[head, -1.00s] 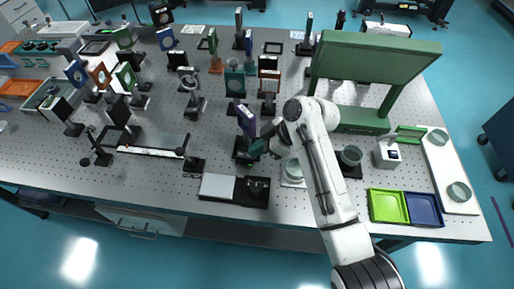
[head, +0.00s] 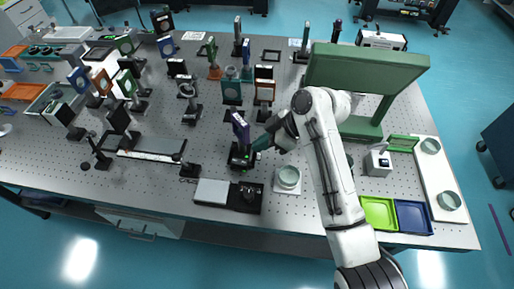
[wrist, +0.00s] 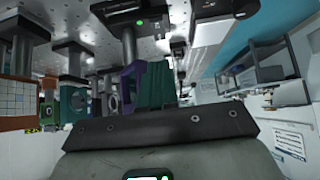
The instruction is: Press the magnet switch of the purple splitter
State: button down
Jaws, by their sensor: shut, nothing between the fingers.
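The purple splitter (head: 240,127) stands upright on its post and dark base (head: 242,158) near the middle of the table in the head view. In the wrist view, which looks upside down, its purple frame (wrist: 130,85) is just left of my fingers. A small green light (wrist: 139,22) is lit on a base at the top of that view. My gripper (head: 258,145) is shut and empty, with green fingertips just right of the splitter's post, above the base. The fingers also show in the wrist view (wrist: 156,85). I cannot tell whether they touch the base; the switch itself is not clear.
A black-and-white pad (head: 214,192) lies in front of the splitter, and a round dish (head: 288,177) is to its right. A long rail (head: 148,155) lies left. Other mounted optics stand close behind. A green shelf (head: 368,66) rises behind my arm.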

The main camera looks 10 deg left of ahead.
jog(key=d+b+v, duration=0.1)
jog(key=v, duration=0.6)
jog(key=shift+f, duration=0.4)
